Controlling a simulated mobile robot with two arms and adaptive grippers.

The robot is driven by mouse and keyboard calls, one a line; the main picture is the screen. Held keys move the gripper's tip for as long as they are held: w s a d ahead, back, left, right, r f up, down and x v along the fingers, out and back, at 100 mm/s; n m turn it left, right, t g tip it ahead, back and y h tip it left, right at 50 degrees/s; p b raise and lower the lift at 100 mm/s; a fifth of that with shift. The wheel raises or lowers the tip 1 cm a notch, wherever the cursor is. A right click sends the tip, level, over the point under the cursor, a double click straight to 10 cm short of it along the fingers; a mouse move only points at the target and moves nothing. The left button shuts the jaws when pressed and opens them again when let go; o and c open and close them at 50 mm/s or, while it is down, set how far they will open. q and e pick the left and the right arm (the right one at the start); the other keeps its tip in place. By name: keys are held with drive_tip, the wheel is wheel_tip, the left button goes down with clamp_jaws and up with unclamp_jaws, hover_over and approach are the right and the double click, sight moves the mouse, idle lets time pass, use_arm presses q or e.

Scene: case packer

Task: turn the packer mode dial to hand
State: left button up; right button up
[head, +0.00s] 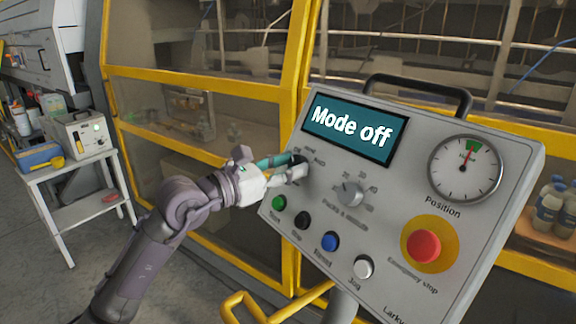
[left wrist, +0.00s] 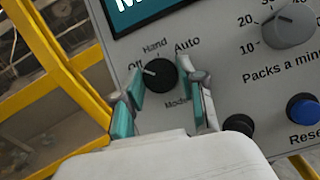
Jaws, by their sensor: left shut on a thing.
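The black mode dial (left wrist: 159,75) is on the sloped grey control panel (head: 330,206), with Off, Hand and Auto marked around it. Its white pointer line is toward Off. The screen (head: 352,130) reads "Mode off". My left gripper (head: 292,167) is at the dial, at the panel's left side, and hides most of it in the head view. In the left wrist view the teal-padded fingers of my left gripper (left wrist: 161,73) stand on either side of the dial, shut on it. My right gripper is in neither view.
A grey rate knob (head: 350,194) is right of the mode dial. Green, black, blue and white buttons (head: 330,242) run below. The red emergency stop (head: 424,246) and position gauge (head: 465,168) are farther right. Yellow machine frame (head: 195,84) stands behind; a side table (head: 70,178) is left.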

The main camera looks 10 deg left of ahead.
use_arm(q)
drive_tip(key=shift+f+m+b, duration=0.15)
drive_tip(key=shift+m+b, duration=0.25)
drive_tip(key=shift+b, duration=0.4)
drive_tip(key=m+g+h+b, duration=0.1)
drive_tip(key=m+b, duration=0.2)
drive_tip(key=m+g+h+b, duration=0.1)
drive_tip(key=m+g+b, duration=0.1)
drive_tip(key=m+b, duration=0.1)
drive_tip(key=shift+w+a+b, duration=0.15)
drive_tip(key=shift+a+b, duration=0.05)
drive_tip(key=shift+b, duration=0.35)
drive_tip(key=m+g+b, duration=0.1)
drive_tip(key=m, duration=0.2)
drive_tip(key=shift+g+h+b, duration=0.3)
drive_tip(key=shift+g+h, duration=0.1)
drive_tip(key=shift+w+r+m+g+b, duration=0.15)
drive_tip(key=shift+m+g, duration=0.2)
drive_tip(key=shift+m, duration=0.35)
drive_tip(key=shift+s+r+m+g+b, duration=0.15)
drive_tip(key=shift+m+g, duration=0.2)
drive_tip(key=shift+m, duration=0.35)
drive_tip(key=shift+w, duration=0.1)
drive_tip(key=o, duration=1.1)
drive_tip(key=shift+o, duration=0.2)
